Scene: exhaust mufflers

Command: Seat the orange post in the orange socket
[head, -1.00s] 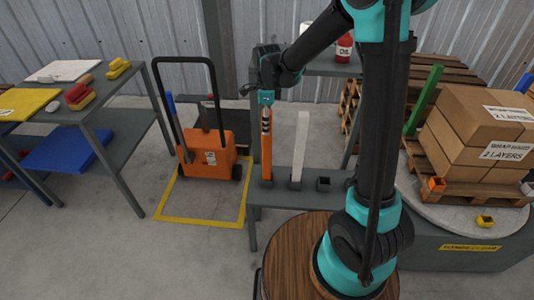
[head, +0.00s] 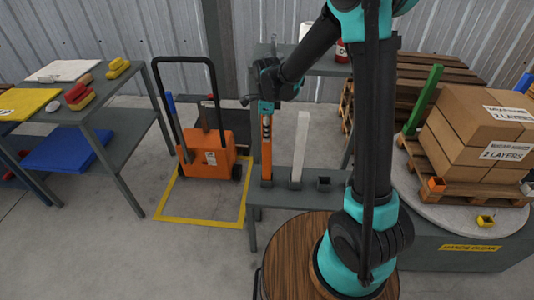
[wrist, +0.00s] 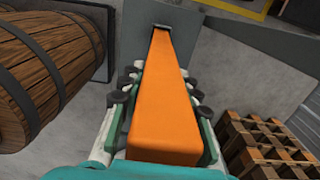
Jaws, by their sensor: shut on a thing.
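The orange post (head: 267,160) stands upright at the left end of a low grey bench, its lower end at a dark square holder (head: 267,183). My gripper (head: 266,128) is around the upper part of the post and shut on it. In the wrist view the post (wrist: 165,100) runs between the fingers down to its holder (wrist: 160,27). The orange socket (head: 436,185) sits at the near left corner of the loaded pallet, on the round turntable at the right. It looks empty. My arm passes between the post and the socket in the head view.
A white post (head: 300,150) stands in the bench beside the orange one, with an empty dark holder (head: 324,183) to its right. A green post (head: 423,100) stands at the pallet, near stacked cartons (head: 480,125). A yellow socket (head: 485,221) lies on the turntable. An orange pallet truck (head: 208,157) stands left.

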